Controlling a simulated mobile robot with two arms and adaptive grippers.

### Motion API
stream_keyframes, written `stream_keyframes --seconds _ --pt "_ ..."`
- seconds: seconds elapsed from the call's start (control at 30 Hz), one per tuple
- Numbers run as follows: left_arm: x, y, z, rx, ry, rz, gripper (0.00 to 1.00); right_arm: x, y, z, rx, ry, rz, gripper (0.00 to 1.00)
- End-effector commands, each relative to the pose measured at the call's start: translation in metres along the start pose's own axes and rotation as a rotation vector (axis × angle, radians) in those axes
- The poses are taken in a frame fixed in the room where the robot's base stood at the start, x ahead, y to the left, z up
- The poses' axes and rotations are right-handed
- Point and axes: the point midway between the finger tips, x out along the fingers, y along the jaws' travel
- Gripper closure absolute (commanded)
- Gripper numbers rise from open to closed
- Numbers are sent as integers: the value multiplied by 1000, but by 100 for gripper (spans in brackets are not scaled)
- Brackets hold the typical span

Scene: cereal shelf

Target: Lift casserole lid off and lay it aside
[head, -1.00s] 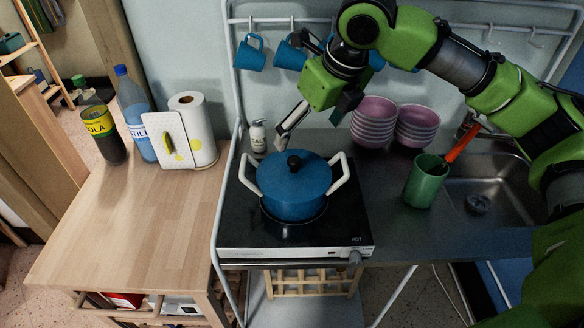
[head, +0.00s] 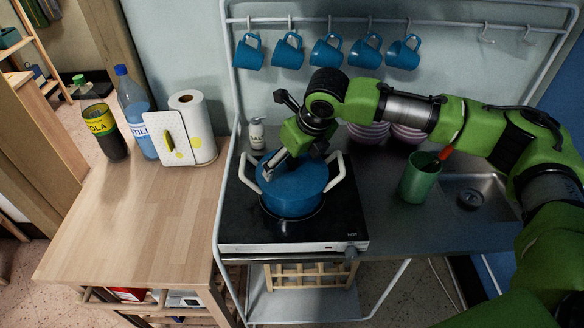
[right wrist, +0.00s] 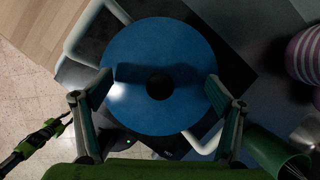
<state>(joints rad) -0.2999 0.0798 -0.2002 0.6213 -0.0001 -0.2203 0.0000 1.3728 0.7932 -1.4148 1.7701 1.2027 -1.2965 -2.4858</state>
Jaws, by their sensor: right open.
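The blue casserole (head: 292,205) stands on the black hot plate with its white handles out to both sides. Its blue lid (head: 308,180) is on it. In the right wrist view the lid (right wrist: 160,50) is a blue disc with a dark round knob (right wrist: 159,86) at its middle. My right gripper (head: 272,170) is over the lid, pointing down. In the right wrist view its fingers (right wrist: 158,92) are wide apart, one on each side of the knob, not touching it. In the head view the gripper hides the knob.
The hot plate (head: 240,215) sits on the counter. A white shaker (head: 257,135) is behind the casserole; a green cup (head: 420,178) and pink bowls (head: 368,133) are to the right. The wooden table (head: 150,225) at left has wide free room in front of the bottles and paper roll (head: 192,125).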

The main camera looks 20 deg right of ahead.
Motion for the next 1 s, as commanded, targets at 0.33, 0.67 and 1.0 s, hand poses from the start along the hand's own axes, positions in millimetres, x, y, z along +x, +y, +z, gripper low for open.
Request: stream_keyframes --seconds 0.33,0.67,1.0 --pt "0 0 0 0 1 0 74 1 0 0 0 -1 0 49" --pt "0 0 0 0 0 0 74 0 0 1 0 -2 0 59" --pt "18 0 2 0 0 0 74 -25 0 13 1 -8 0 59"
